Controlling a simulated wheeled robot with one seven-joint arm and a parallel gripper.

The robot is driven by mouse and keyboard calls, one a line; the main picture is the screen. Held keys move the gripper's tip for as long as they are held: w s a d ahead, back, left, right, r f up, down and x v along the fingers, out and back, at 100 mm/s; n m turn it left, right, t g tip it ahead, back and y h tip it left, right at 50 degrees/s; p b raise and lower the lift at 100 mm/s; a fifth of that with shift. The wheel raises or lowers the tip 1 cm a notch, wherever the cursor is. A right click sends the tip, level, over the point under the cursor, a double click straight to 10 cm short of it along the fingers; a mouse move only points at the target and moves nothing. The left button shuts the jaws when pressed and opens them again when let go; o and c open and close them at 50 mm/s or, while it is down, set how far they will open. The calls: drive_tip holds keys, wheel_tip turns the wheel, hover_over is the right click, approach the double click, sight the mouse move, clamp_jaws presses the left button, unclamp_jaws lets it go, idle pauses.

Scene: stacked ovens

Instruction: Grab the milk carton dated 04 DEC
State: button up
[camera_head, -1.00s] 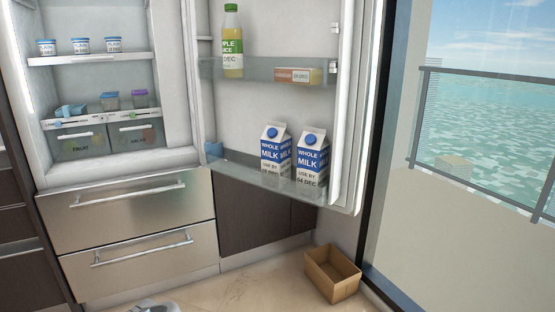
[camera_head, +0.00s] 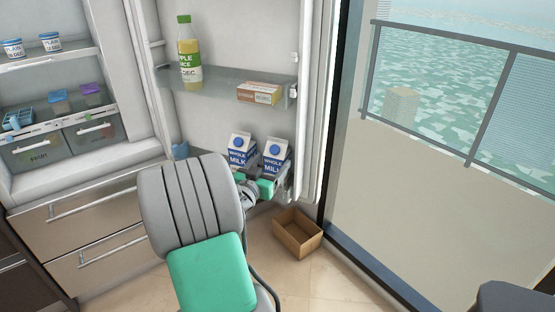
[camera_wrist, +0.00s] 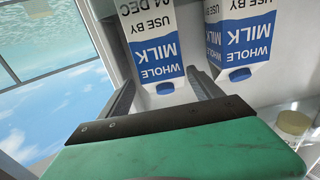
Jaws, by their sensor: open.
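The milk carton dated 04 DEC (camera_wrist: 150,40) stands in the lower door shelf of the fridge. In the head view it is the right one of two blue and white cartons (camera_head: 276,153); its date is hidden there by my arm. The other milk carton (camera_head: 240,148) stands just left of it and shows on the right in the upside-down wrist view (camera_wrist: 240,38). My gripper (camera_wrist: 160,76) is open and empty, its fingers to either side of the 04 DEC carton in the wrist view. Whether they reach around it is unclear.
An upper door shelf above holds a juice bottle (camera_head: 188,58) and a small box (camera_head: 259,93). An open cardboard box (camera_head: 298,234) sits on the floor below the door. The door's edge and a window are at right.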

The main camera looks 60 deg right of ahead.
sight(278, 152)
drive_tip(key=d, duration=0.2)
drive_tip(key=d+p, duration=0.1)
drive_tip(key=d, duration=0.3)
drive_tip(key=shift+w+r, duration=0.1)
drive_tip(key=shift+w, duration=0.15)
clamp_jaws()
drive_tip(key=shift+r, duration=0.2)
idle(0.4)
